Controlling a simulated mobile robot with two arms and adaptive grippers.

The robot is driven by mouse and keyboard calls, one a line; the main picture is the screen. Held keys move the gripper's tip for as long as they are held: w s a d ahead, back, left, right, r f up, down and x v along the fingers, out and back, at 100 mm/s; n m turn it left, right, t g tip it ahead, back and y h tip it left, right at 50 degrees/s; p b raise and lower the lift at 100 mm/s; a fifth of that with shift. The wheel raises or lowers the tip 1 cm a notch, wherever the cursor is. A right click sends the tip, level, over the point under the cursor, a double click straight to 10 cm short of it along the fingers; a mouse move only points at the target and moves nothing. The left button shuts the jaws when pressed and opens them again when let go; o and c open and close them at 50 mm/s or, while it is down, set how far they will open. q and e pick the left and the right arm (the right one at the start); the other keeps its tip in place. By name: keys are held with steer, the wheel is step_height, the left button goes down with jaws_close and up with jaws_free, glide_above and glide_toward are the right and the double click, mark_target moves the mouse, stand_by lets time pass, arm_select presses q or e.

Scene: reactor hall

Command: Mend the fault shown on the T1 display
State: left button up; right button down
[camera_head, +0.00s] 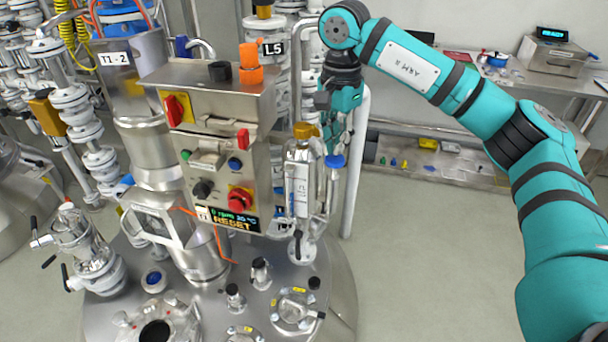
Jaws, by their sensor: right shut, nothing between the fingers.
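The T1 display (234,219) is a small dark screen at the bottom of the steel control box (215,130). It reads "0 rpm", a temperature and "RESET" in orange-yellow. Above it on the box are a red rotary switch on yellow (175,108), a red mushroom button (240,198), a black knob (203,188), a blue button (234,163) and a green button (185,154). My right gripper (333,150) is shut and empty, pointing down just right of the box, close to a blue-capped fitting (335,161). I cannot tell if they touch. My left gripper is out of view.
The box stands over a round steel vessel lid (255,300) with several ports and fittings. Pipes and valves crowd the left. A bench (520,75) with an instrument (553,52) stands at the back right. The floor (430,260) to the right is clear.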

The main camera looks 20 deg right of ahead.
mark_target(335, 158)
steer(key=shift+r, duration=0.3)
steer(key=shift+f, duration=0.2)
steer(key=shift+f+b, duration=1.4)
steer(key=shift+f, duration=0.6)
steer(key=shift+r+p, duration=1.55)
steer(key=shift+r, duration=0.65)
steer(key=shift+f, duration=0.15)
